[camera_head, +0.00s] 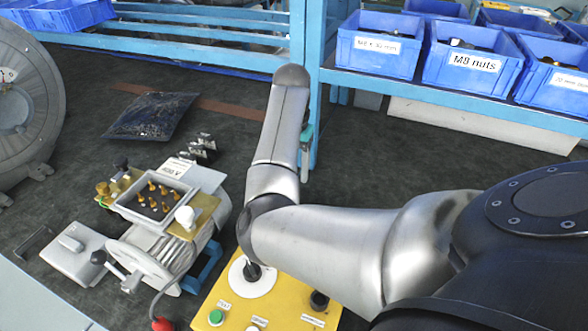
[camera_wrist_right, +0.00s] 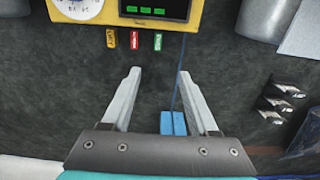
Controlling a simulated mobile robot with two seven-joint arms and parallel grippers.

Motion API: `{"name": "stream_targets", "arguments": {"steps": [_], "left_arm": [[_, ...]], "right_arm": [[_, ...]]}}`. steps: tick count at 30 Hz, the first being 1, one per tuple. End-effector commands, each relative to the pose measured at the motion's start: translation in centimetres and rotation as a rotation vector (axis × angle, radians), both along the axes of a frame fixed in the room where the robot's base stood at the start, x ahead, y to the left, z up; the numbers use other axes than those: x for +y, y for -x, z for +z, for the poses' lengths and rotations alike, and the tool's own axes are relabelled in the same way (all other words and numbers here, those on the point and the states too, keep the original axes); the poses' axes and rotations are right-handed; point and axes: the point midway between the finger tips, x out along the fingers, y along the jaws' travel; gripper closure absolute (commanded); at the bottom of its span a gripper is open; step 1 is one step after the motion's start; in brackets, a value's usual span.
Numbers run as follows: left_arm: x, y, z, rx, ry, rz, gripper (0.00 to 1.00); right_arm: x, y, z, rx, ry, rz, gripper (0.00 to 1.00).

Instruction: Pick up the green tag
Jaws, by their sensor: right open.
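The green tag (camera_wrist_right: 158,41) shows in the right wrist view, small and upright, just below the lower edge of a yellow meter (camera_wrist_right: 205,10). A red tag (camera_wrist_right: 134,40) and a yellow tag (camera_wrist_right: 111,38) are to its left in the same row. My right gripper (camera_wrist_right: 160,75) is open, with nothing held between its fingers. The green tag appears beyond the fingertips, near the middle of the gap and apart from them. My left gripper is not in view.
Dark metal parts (camera_wrist_right: 277,103) are at right. In the head view, a motor with an open terminal box (camera_head: 155,200), a yellow control box (camera_head: 270,300) and blue bins (camera_head: 470,55) surround the arm.

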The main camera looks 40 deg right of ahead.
Motion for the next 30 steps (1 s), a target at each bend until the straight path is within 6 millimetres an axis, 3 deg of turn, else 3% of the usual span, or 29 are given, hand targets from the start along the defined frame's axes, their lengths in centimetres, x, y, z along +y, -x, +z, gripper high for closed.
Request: {"name": "stream_targets", "arguments": {"steps": [1, 6, 14, 24, 30], "left_arm": [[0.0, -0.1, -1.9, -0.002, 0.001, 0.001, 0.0], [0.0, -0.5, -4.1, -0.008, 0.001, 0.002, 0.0], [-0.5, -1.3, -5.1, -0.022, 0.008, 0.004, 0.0], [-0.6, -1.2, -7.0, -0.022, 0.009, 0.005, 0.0], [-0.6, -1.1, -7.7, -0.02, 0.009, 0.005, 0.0]], "right_arm": [[0.0, 0.0, -1.9, 0.0, 0.0, 0.0, 0.4], [0.0, 0.0, -4.1, 0.0, 0.001, 0.0, 0.4], [0.0, 0.0, -5.7, 0.0, -0.001, 0.0, 0.4], [0.0, 0.1, -12.5, 0.003, -0.001, 0.001, 0.4], [0.0, 0.1, -14.7, 0.0, -0.001, 0.0, 0.4]]}}
